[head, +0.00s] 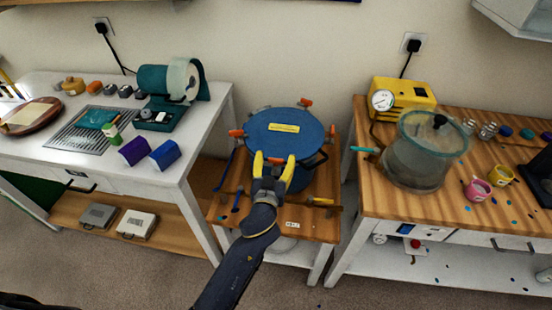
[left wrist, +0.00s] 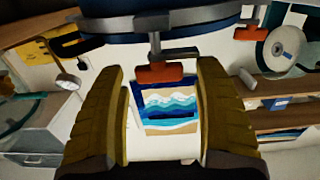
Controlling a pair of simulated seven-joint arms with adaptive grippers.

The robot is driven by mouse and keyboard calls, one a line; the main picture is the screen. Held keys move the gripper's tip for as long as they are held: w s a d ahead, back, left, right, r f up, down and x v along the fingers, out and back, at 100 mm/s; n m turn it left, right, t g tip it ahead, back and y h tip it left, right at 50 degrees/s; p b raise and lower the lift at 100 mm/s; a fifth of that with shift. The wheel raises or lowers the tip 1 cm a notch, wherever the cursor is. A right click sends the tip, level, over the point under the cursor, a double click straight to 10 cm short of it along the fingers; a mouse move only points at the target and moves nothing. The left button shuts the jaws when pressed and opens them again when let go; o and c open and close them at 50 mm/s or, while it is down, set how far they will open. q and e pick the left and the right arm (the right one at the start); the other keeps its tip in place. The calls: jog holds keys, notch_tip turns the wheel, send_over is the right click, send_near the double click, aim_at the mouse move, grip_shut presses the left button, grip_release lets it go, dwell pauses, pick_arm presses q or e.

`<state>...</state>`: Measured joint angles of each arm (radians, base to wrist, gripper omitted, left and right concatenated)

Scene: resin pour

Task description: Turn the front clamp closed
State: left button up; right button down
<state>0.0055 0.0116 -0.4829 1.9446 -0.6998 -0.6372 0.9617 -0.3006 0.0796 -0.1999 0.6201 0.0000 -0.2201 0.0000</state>
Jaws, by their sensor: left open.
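The blue round pot (head: 284,135) stands on the low wooden stand, its lid carrying a yellow label. Red-handled clamps sit around its rim. The front clamp (head: 276,160) shows as a red handle at the pot's near side; in the left wrist view its orange-red handle (left wrist: 160,73) hangs from a metal bracket at the rim. My left gripper (head: 273,168) is open, with its yellow fingers either side of the front clamp's handle. In the left wrist view the open fingers (left wrist: 160,90) are not closed on it. My right gripper is not in view.
A left clamp (head: 236,133) and a back clamp (head: 306,102) sit on the rim. Tools lie on the stand (head: 222,212). The right bench (head: 368,200) holds a clear chamber (head: 420,155) and yellow pump (head: 402,92). The white left table (head: 170,178) stands close by.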

pick_arm(q)
jog(key=shift+w, duration=0.35)
jog(key=shift+c, duration=0.2)
jog(key=c, duration=1.2)
jog(key=shift+o, duration=0.2)
